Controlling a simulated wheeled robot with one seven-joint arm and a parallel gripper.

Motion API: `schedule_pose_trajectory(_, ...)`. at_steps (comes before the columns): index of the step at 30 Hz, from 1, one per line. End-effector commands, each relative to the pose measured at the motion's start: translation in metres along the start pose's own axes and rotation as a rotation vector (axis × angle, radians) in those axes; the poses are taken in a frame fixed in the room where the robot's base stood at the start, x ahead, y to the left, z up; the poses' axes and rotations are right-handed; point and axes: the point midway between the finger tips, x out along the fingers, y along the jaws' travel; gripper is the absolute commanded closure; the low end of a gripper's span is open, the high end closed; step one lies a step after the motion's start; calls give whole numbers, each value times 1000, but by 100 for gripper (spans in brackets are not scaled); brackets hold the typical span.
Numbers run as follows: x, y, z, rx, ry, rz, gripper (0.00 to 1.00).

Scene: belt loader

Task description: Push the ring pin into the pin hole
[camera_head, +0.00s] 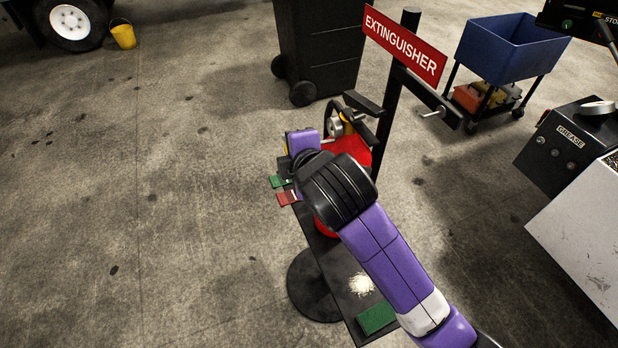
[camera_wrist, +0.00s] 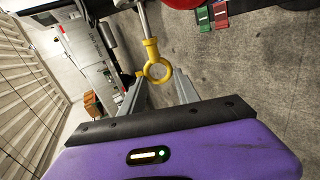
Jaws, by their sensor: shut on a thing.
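The yellow ring pin (camera_wrist: 157,69) is in the wrist view, its ring between the two grey fingers of my gripper (camera_wrist: 159,76). The gripper is shut on it. A grey metal shaft (camera_wrist: 143,18) runs from its yellow stem to the top edge of the picture. The pin hole cannot be made out. In the head view a red extinguisher (camera_head: 350,151) with a black handle stands on the black stand, partly behind my arm. The gripper's fingers are hidden there. A red curved surface (camera_wrist: 184,3) shows at the top of the wrist view.
The EXTINGUISHER sign (camera_head: 405,46) on its post rises behind the stand. Green (camera_head: 277,182) and red (camera_head: 288,198) tags hang at the stand's left edge. A black bin (camera_head: 318,45) and blue cart (camera_head: 510,50) stand behind.

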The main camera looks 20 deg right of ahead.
Motion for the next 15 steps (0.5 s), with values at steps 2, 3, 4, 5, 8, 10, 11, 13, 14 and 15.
schedule_pose_trajectory(2, -8, 15, -5, -33, 54, 16, 100)
schedule_pose_trajectory(3, -12, 20, -7, -47, 75, 21, 100)
schedule_pose_trajectory(4, -14, 23, -9, -54, 88, 24, 100)
schedule_pose_trajectory(5, -16, 26, -10, -60, 100, 25, 100)
schedule_pose_trajectory(8, -19, 31, -12, -73, 121, 28, 100)
schedule_pose_trajectory(10, -20, 32, -13, -76, 126, 29, 100)
schedule_pose_trajectory(11, -20, 32, -13, -76, 127, 28, 100)
schedule_pose_trajectory(13, -20, 32, -13, -76, 127, 28, 100)
schedule_pose_trajectory(14, -20, 32, -13, -76, 126, 28, 100)
schedule_pose_trajectory(15, -20, 31, -13, -75, 126, 28, 100)
